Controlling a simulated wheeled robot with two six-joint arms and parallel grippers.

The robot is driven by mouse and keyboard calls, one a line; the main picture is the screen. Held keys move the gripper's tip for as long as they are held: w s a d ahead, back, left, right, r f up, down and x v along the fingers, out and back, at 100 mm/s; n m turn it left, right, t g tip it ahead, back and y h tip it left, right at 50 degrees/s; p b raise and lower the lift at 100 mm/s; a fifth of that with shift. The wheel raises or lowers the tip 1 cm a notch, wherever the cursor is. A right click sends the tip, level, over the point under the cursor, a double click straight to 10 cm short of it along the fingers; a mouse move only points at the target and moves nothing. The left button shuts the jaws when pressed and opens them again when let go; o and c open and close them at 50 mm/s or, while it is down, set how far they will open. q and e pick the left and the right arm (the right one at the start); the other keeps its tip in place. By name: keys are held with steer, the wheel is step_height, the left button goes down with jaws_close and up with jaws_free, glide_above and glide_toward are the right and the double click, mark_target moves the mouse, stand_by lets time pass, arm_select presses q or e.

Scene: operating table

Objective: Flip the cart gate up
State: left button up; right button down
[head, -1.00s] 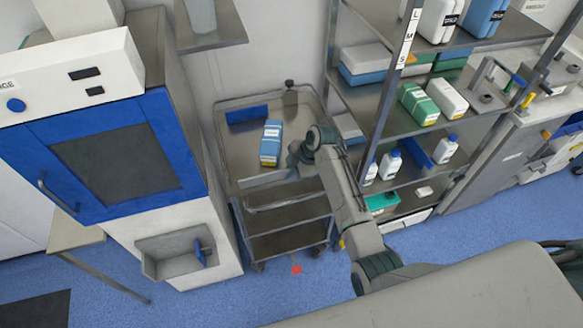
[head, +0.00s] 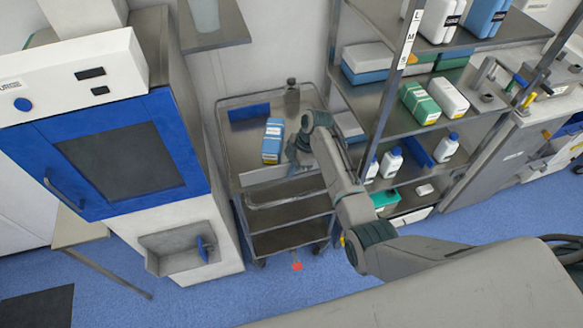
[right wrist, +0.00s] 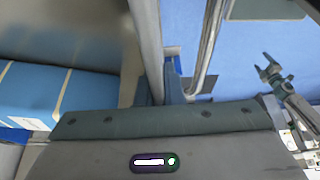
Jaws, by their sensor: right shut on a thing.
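The metal cart (head: 232,150) stands between the blue-fronted cabinet and the shelves. Its gate (head: 264,175) is a pale metal strip along the near edge of the top tray. My right gripper (head: 300,160) is at the right end of this gate, shut on it. In the right wrist view a metal bar (right wrist: 149,45), which looks like the gate, runs down between the fingers (right wrist: 163,88); the exact contact is partly hidden. My left gripper (right wrist: 266,67) shows small at the right of the right wrist view, fingers apart and empty. It is out of the head view.
A blue-and-white box (head: 272,142), a blue bin (head: 249,112) and a dark bottle (head: 292,90) sit on the cart's top tray. Blue floor (head: 300,295) lies open in front of the cart.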

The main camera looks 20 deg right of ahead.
steer(key=c, duration=1.6)
jaws_free()
steer(key=shift+f, duration=0.1)
steer(key=shift+o, duration=0.2)
steer(key=b+v, duration=0.3)
steer(key=v, duration=0.7)
steer(key=shift+b, duration=0.3)
steer(key=shift+d+r, duration=0.1)
steer(key=shift+r, duration=0.3)
